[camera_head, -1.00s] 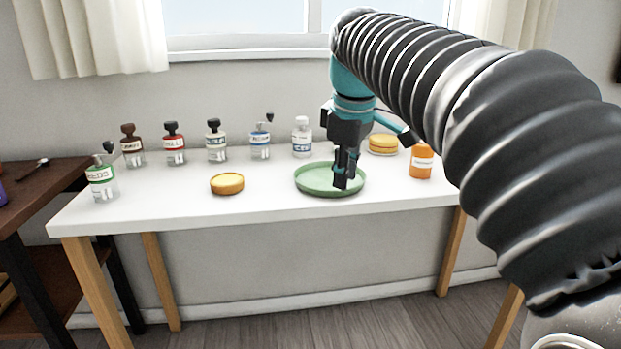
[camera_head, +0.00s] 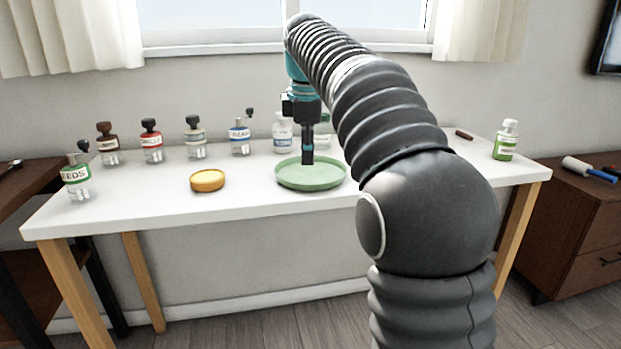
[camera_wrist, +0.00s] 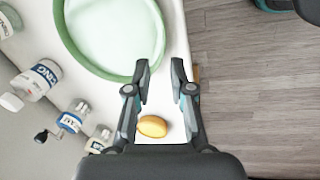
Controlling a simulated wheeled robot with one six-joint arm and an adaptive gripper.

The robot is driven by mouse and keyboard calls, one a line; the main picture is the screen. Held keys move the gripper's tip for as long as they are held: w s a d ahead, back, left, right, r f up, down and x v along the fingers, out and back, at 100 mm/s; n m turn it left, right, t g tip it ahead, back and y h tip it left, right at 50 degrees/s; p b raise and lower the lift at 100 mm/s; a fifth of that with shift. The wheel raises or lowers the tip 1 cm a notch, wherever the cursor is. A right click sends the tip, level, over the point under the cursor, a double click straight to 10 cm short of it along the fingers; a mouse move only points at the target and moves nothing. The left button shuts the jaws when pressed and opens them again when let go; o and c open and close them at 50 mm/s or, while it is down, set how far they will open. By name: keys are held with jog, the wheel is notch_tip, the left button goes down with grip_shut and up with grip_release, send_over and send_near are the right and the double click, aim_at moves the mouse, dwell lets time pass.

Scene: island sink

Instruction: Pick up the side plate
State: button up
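The side plate appears to be the round, pale green, rimmed dish (camera_head: 328,176) on the white table. It also fills the upper left of the wrist view (camera_wrist: 105,32), where its right and lower rim shows. My gripper (camera_head: 308,160) points down over the plate in the head view. In the wrist view my gripper (camera_wrist: 161,68) is open, with nothing between its fingers. The left fingertip overlaps the plate's lower right rim there, and the right fingertip is beside the table edge. I cannot tell whether a finger touches the plate.
A yellow round item (camera_head: 207,181) lies left of the plate. Several labelled bottles (camera_head: 195,140) line the table's back. A green-labelled bottle (camera_head: 506,142) stands at the right end. My arm hides the table right of the plate. The front edge between plate and yellow item is clear.

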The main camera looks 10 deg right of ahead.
aim_at(309, 184)
jog(key=shift+w+d+f+b, duration=0.15)
jog(key=shift+f+b, duration=0.1)
jog(key=shift+f, duration=1)
jog(key=shift+w+d+f+b, duration=0.1)
jog(key=shift+w+f+b, duration=0.15)
jog(key=shift+f, duration=1.05)
jog(key=shift+w+d+f+b, duration=0.1)
jog(key=shift+f+b, duration=0.15)
jog(key=shift+f, duration=1)
jog(key=shift+c, duration=0.2)
grip_shut()
